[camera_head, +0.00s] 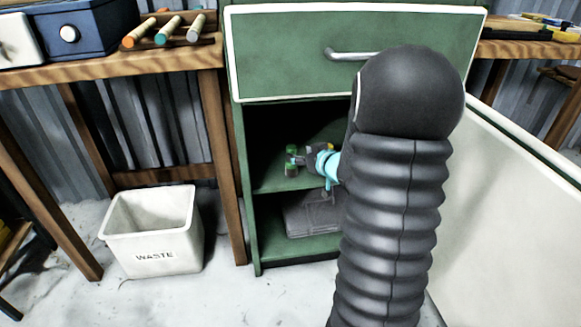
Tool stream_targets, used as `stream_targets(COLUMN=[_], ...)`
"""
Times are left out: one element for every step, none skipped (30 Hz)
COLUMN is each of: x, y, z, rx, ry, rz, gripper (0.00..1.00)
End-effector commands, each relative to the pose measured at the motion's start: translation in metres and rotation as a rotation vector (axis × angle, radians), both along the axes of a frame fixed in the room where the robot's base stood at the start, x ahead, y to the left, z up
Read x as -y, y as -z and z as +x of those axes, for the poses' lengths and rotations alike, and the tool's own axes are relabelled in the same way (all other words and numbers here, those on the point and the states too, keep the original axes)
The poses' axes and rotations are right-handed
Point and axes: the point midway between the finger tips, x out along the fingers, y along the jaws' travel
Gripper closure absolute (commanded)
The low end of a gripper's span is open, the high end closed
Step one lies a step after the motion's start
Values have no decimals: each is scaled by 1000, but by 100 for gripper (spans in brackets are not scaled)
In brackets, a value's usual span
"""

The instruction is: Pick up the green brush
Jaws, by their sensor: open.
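A small green item (291,171), which looks like the green brush, stands on the upper shelf inside the green cabinet. My gripper (298,160) reaches into the cabinet from the right, with its fingers at the middle of the item. The gripper is open. Its fingers are small and dark here, and I cannot tell whether they are around the item or touch it. My black sleeved arm hides the right part of the cabinet opening.
A closed green drawer (290,50) with a metal handle is above the opening. A grey case (312,218) lies on the lower shelf. An open cream door (525,190) stands at right.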

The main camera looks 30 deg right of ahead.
Motion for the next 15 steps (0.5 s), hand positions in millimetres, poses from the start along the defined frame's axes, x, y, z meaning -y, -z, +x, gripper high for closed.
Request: stream_targets(x=[-1,-1,-1,-1,-1,-2,-3,-3,-4,-5,-6,-7,-7,-7,-7], y=[2,2,2,3,3,4,6,8,10,11,13,14,15,16,18], z=[4,5,7,8,9,12,15,19,24,28,33,38,42,45,49], rx=[-1,0,0,1,1,1,0,0,-1,-1,-1,0,0,0,0], ry=[-1,-1,0,0,0,0,-1,-1,-1,-1,-2,-2,-1,-1,-1], rz=[0,0,0,0,0,0,0,0,0,-1,1,1,0,0,0], gripper=[37,37,37,37,37,37,37,37,37,37,37,37,37,37,37])
